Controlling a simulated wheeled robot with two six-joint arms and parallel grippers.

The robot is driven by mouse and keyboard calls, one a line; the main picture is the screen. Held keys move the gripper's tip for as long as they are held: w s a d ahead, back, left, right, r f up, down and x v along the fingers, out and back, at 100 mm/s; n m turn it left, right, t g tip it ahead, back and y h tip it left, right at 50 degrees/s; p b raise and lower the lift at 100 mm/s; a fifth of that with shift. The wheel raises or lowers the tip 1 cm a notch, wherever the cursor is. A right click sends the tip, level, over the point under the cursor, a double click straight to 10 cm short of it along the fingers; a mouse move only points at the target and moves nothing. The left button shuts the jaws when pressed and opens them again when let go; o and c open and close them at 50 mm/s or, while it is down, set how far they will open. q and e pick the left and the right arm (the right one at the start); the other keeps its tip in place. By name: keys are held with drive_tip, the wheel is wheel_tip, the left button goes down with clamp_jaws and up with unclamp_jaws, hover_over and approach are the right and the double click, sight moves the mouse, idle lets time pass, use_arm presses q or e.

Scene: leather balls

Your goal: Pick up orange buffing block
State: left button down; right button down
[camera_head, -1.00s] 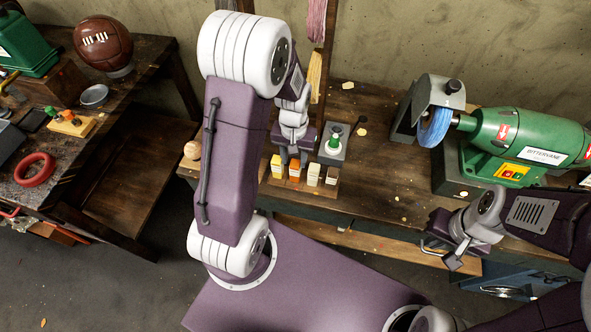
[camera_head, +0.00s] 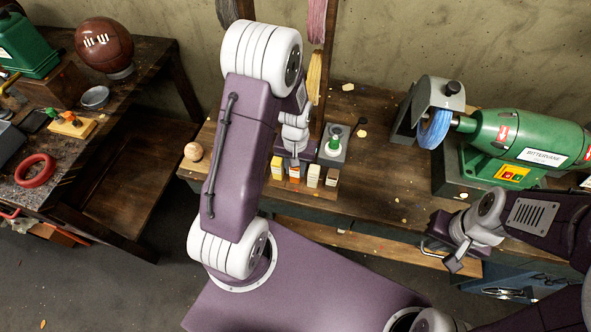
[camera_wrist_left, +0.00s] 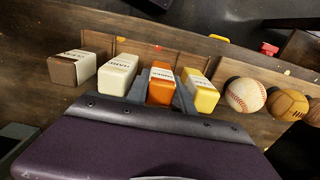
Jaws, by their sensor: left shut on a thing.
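The orange buffing block (camera_wrist_left: 161,88) stands in a row of blocks in the left wrist view, and its orange side also shows in the head view (camera_head: 294,172). My left gripper (camera_wrist_left: 160,92) is shut on it, with one grey finger on either side. In the head view my left gripper (camera_head: 295,160) reaches down onto the block, and its fingers partly hide it. The block is still level with its neighbours. My right gripper (camera_head: 453,263) hangs at the right, apart from the blocks; its jaw opening is unclear.
A yellow block (camera_wrist_left: 202,93), a cream block (camera_wrist_left: 117,75) and a brown-and-white block (camera_wrist_left: 76,69) flank the orange one closely. A baseball (camera_wrist_left: 245,95) and a tan ball (camera_wrist_left: 287,105) lie beyond.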

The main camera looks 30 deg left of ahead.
use_arm(q)
wheel_tip(320, 180, up, 10)
drive_tip(key=shift+f+p, duration=0.1)
drive_tip(key=shift+p, duration=0.25)
idle(0.8)
